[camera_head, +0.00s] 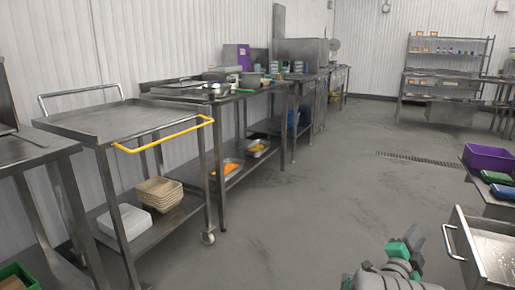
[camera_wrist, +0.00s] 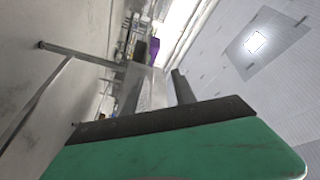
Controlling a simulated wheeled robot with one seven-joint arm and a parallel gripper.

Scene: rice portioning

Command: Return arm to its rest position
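My arm's end shows at the bottom right of the head view, low over the grey floor. My gripper (camera_head: 416,246) has green parts and dark tips there, small and partly turned away. In the wrist view a green finger (camera_wrist: 190,150) with a dark pad fills the lower part of the picture. No held object can be made out. The gap between the fingers is not clear, so I cannot tell whether they are open or shut.
A steel trolley (camera_head: 110,115) with a yellow handle (camera_head: 165,138) stands at left, holding stacked containers (camera_head: 158,193) below. Steel benches line the left wall. At right are a purple crate (camera_head: 487,158) and an open steel drawer (camera_head: 490,250). The middle floor is clear.

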